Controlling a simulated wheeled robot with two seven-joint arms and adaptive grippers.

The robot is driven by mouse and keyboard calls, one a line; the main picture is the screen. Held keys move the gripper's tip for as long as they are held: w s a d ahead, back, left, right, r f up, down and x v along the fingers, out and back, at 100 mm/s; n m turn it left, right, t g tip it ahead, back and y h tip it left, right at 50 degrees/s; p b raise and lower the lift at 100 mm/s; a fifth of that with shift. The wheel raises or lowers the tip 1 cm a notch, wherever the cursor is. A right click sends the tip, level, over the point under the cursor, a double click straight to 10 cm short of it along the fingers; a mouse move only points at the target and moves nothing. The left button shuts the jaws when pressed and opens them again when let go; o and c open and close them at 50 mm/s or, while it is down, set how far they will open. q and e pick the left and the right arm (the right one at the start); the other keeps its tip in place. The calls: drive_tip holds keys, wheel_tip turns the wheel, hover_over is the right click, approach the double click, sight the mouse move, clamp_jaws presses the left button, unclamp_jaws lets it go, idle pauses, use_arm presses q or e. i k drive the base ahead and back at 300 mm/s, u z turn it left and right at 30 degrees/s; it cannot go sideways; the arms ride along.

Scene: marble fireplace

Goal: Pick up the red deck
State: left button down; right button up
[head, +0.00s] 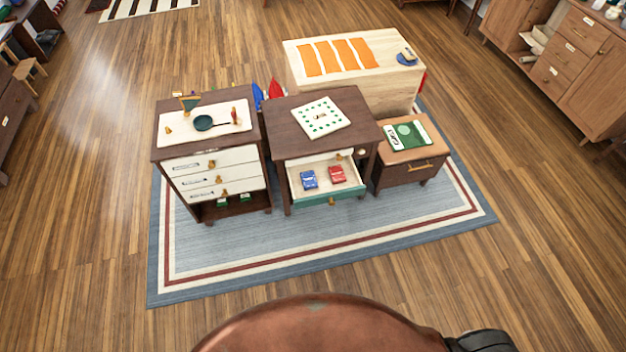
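The red deck (337,174) lies in the open drawer (350,187) of the middle brown table (281,128), on the right side of the drawer. A blue deck (308,179) lies to its left in the same drawer, apart from it. The drawer is pulled out towards me and has a teal front. No gripper shows in the head view, so neither can be placed relative to the red deck.
A dresser (205,150) stands left of the table, a low cabinet (410,152) right of it, and a pale wooden chest (390,85) behind. A board (320,117) lies on the tabletop. The blue rug (300,245) in front is clear.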

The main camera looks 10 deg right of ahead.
sight(338, 175)
drive_tip(key=u, duration=0.05)
drive_tip(key=k, duration=0.4)
drive_tip(key=u, duration=1.3)
drive_tip(key=i, duration=0.75)
drive_tip(key=z, duration=1)
drive_tip(key=i, duration=0.5)
drive_tip(key=z, duration=0.45)
